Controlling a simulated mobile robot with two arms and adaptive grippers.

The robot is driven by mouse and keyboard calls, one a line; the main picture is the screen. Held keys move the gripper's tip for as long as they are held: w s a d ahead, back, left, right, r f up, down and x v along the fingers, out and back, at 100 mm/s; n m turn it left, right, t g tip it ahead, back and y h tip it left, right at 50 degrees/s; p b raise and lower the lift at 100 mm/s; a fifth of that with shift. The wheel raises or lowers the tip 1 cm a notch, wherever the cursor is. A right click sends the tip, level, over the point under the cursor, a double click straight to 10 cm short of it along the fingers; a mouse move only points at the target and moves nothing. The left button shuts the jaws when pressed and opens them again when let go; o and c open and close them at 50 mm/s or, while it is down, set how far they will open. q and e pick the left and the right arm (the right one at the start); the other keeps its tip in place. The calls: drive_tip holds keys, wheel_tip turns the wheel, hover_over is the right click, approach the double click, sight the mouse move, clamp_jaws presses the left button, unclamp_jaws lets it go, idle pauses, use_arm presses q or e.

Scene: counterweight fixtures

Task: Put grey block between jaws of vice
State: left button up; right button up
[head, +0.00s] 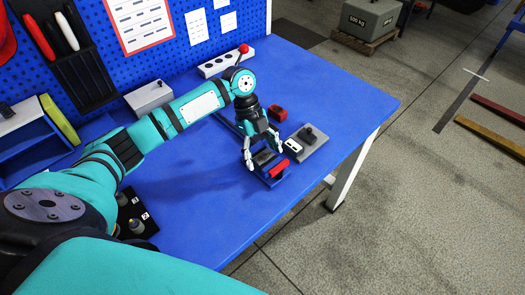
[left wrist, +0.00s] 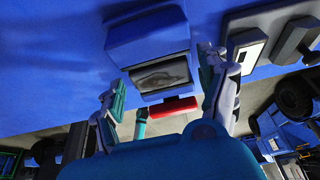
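My left gripper (head: 261,157) is over the right part of the blue bench, its fingers pointing down. In the left wrist view the gripper (left wrist: 162,97) is open, with its fingers apart on either side. A blue vice-like fixture (left wrist: 135,35) with a red bar (left wrist: 174,107) lies ahead of and between them; the bar also shows in the head view (head: 279,168). A grey, block-like face (left wrist: 162,76) shows inside the blue body. I cannot tell whether it is a loose block or part of the fixture. Neither finger clearly touches it. My right gripper is not in view.
Right of the left gripper stands a grey plate with a dark knob (head: 311,139) and a white-topped piece (head: 293,147). The bench's right edge is close. The front bench surface (head: 225,205) is clear.

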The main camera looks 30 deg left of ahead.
use_arm(q)
drive_tip(key=shift+r, duration=0.1)
drive_tip(key=shift+r, duration=0.25)
drive_tip(key=v, duration=1.2)
drive_tip(key=shift+r+b, duration=0.4)
drive_tip(key=shift+d, duration=0.1)
idle(0.5)
